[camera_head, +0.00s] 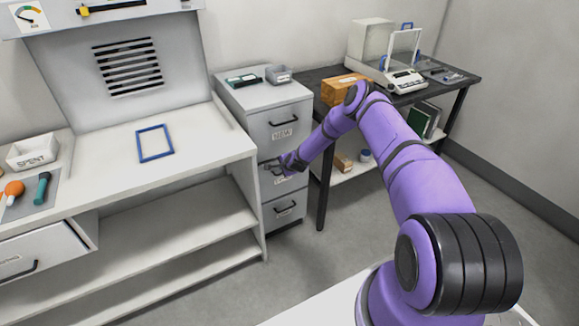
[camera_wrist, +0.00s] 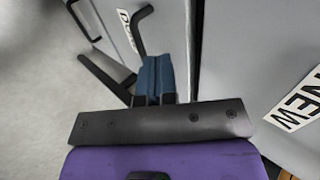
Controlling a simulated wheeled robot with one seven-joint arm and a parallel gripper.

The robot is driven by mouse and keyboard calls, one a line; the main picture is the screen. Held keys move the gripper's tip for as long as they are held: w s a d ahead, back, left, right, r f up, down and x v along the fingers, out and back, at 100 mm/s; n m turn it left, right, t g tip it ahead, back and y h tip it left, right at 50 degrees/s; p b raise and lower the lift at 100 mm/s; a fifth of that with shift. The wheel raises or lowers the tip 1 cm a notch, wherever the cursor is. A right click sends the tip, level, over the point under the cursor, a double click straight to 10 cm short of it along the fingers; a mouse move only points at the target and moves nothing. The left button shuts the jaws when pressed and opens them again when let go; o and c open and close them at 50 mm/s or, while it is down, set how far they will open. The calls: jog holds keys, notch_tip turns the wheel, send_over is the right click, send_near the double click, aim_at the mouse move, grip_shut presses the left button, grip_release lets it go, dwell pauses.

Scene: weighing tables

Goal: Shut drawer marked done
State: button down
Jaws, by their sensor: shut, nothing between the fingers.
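The drawer marked DONE (camera_wrist: 112,32) is the middle drawer of the grey cabinet, under the one marked NEW (camera_head: 281,122). In the head view its front (camera_head: 263,178) is mostly behind my gripper, and its label is partly covered. In the wrist view its label reads only in part, beside a dark bar handle (camera_wrist: 137,28). My gripper (camera_head: 277,166) is shut and empty at this front. Its blue-grey fingers (camera_wrist: 153,72) appear close to the handle; I cannot tell whether they touch. I cannot tell whether the drawer is fully flush.
The bottom drawer (camera_head: 284,209) looks closed. A green-and-black item (camera_head: 243,81) and a grey bin (camera_head: 279,74) stand on the cabinet. A dark table (camera_head: 463,75) with a scale is to the right. A drawer (camera_head: 40,262) under the left bench sticks out. Grey floor lies in front.

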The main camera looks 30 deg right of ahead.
jog(key=v, duration=0.7)
jog(key=shift+s+r, duration=0.15)
jog(key=shift+s, duration=0.1)
jog(key=a+r+n+g, duration=0.1)
jog(key=a+r+n, duration=0.15)
jog(key=r, duration=0.95)
jog(key=a+r+n, duration=0.2)
jog(key=r+n, duration=0.2)
jog(key=r, duration=0.7)
jog(key=s+a+r+n+g, duration=0.1)
jog(key=s+a+r+n, duration=0.1)
jog(key=s+r, duration=0.35)
jog(key=s+a+r+n, duration=0.1)
jog(key=s+r, duration=0.2)
jog(key=r, duration=0.6)
jog(key=s+a+r+n+g, duration=0.1)
jog(key=s+a+r+n, duration=0.1)
jog(key=s+r, duration=0.35)
jog(key=s+a+r+n, duration=0.2)
jog(key=s+r+n, duration=0.2)
jog(key=s+r, duration=1.25)
jog(key=s+n+g, duration=0.1)
jog(key=s+n, duration=0.1)
jog(key=s, duration=2)
jog(key=shift+a, duration=0.35)
jog(key=shift+w+f, duration=0.1)
